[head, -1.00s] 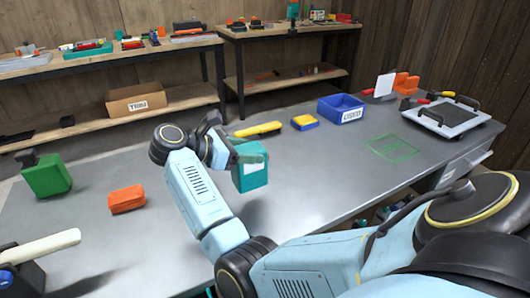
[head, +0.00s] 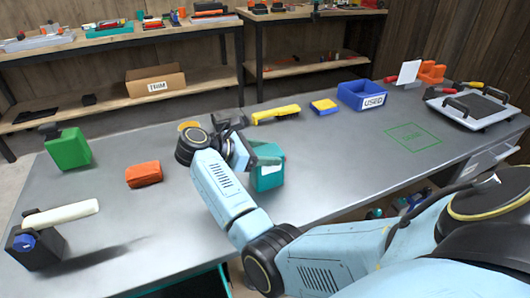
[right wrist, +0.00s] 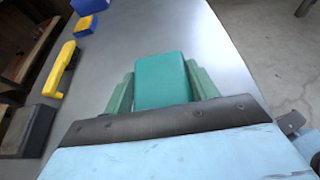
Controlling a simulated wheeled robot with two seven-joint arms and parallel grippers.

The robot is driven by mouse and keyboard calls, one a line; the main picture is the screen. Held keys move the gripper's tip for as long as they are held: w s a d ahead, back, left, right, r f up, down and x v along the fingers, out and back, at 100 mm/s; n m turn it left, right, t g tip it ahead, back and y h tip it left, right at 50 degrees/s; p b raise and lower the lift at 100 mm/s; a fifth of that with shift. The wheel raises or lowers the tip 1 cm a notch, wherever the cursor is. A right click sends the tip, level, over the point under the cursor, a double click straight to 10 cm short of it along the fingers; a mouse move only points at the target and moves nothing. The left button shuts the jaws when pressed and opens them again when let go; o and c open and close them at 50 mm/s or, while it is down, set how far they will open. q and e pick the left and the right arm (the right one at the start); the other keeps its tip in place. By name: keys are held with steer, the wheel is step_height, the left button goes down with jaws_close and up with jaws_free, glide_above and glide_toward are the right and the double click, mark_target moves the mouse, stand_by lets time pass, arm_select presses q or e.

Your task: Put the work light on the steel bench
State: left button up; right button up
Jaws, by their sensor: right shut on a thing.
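The work light (head: 267,177), as I take it, is a teal box-shaped thing with a pale panel. My right gripper (head: 262,152) is shut on it from above, near the middle of the steel bench (head: 330,175). In the right wrist view the work light (right wrist: 163,80) sits between the green fingers, with the grey bench top (right wrist: 195,35) beneath. It looks upright and low over the bench; I cannot tell whether it touches. My forearm and wrist hide part of the bench behind it. My left gripper is not in view.
An orange block (head: 144,174), a green canister (head: 68,149) and a black box with a white bar (head: 37,246) stand at left. Behind are a yellow tool (head: 275,115), a blue bin (head: 352,96) and a framed plate (head: 470,110). A green-outlined square (head: 413,137) is bare.

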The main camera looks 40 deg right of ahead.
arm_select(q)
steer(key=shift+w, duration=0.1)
arm_select(e)
steer(key=o, duration=1.5)
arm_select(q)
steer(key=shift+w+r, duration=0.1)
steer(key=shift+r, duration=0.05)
arm_select(e)
steer(key=shift+r, duration=0.2)
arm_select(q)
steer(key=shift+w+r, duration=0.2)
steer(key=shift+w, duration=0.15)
arm_select(e)
steer(key=v, duration=1.2)
steer(key=shift+s+f, duration=0.1)
